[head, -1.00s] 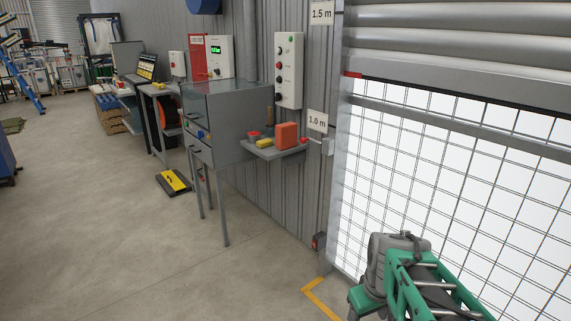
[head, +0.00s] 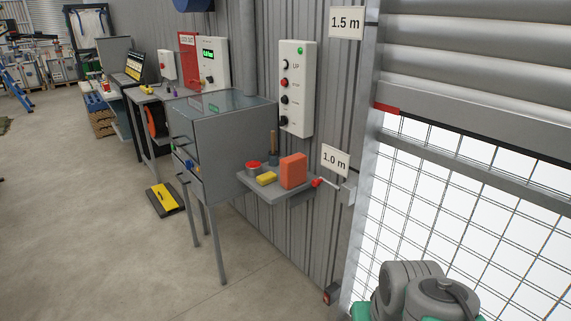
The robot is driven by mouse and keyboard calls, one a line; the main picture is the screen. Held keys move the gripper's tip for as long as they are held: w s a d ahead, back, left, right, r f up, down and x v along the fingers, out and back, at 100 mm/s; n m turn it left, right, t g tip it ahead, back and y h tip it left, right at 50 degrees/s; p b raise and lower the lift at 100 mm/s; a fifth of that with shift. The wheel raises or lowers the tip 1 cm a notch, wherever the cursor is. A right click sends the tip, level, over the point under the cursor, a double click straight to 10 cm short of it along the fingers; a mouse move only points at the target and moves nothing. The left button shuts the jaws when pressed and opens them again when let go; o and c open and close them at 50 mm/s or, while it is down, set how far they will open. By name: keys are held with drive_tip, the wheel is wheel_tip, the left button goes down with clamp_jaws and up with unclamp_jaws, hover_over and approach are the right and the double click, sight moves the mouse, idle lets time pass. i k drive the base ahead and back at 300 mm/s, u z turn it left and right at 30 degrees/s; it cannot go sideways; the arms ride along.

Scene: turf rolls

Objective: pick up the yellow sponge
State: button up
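A small yellow sponge (head: 266,178) lies on a grey wall shelf (head: 285,194) in the middle of the head view. It sits near the shelf's front edge. An orange-red block (head: 293,171) stands upright just to its right. A red-topped round container (head: 253,168) is to its left and slightly behind. A small dark pot with a brown handle (head: 273,148) stands behind it. My gripper does not show clearly; only grey and green parts of my arm appear at the bottom right, well apart from the shelf.
A grey metal cabinet on legs (head: 222,148) stands left of the shelf. A red-handled lever (head: 318,182) sticks out at the shelf's right. A control box (head: 296,90) hangs above. A black-and-yellow item (head: 165,199) lies on the floor. The floor in front is open.

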sight(268, 177)
drive_tip(key=u, duration=0.15)
drive_tip(key=i, duration=1.35)
drive_tip(key=u, duration=1.35)
drive_tip(key=i, duration=1.05)
drive_tip(key=u, duration=0.8)
